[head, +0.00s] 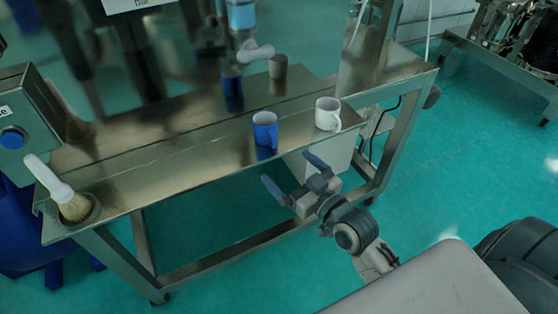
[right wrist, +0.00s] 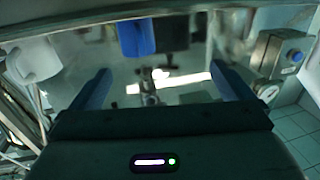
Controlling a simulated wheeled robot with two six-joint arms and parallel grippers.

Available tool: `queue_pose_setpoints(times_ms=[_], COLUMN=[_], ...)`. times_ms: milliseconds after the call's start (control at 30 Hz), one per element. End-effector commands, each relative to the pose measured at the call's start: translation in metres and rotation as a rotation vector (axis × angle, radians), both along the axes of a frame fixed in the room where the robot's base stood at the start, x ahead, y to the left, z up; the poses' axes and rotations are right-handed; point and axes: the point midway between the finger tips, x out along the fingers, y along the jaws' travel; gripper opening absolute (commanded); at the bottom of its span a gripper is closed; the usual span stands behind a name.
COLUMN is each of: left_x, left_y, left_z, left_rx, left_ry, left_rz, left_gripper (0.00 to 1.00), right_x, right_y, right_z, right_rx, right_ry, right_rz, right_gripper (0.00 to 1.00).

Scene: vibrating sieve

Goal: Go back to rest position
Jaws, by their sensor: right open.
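My right gripper (head: 294,176) is open and empty in the head view, in front of the metal table's front edge and below the blue mug (head: 265,131). In the right wrist view its two blue fingers (right wrist: 160,92) are spread wide with nothing between them. The blue mug also shows at the top of the right wrist view (right wrist: 136,38). A white mug (head: 328,114) stands right of the blue mug on the table; it also shows at the upper left of the right wrist view (right wrist: 33,60). My left gripper is not in view.
The steel table (head: 190,158) has a reflective panel behind the mugs. A brush with a white handle (head: 62,192) stands in a holder at its left end. A control box with a blue button (head: 14,138) is at far left. Green floor (head: 455,150) is clear at right.

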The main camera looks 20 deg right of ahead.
Motion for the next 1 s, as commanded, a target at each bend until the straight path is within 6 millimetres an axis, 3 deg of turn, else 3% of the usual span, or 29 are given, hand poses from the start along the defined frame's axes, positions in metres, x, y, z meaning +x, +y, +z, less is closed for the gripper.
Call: queue_pose_setpoints(times_ms=[233, 767, 867, 967, 1000], left_x=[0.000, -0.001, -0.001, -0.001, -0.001], left_y=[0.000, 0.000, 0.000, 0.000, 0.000], left_z=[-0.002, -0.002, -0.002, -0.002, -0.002], left_rx=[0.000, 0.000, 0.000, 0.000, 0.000], left_ry=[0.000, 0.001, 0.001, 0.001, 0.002], left_rz=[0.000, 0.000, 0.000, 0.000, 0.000], left_gripper=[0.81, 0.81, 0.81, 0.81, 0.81], right_x=[-0.017, -0.017, -0.013, -0.003, 0.001], right_y=[-0.004, -0.004, -0.008, -0.017, -0.022], right_z=[0.000, -0.001, -0.017, -0.060, -0.084], right_rx=[0.000, 0.001, -0.004, -0.013, -0.018], right_ry=[0.001, 0.002, 0.029, 0.102, 0.143], right_rz=[0.001, 0.000, -0.010, -0.037, -0.052], right_gripper=[1.00, 1.00, 1.00, 1.00, 1.00])
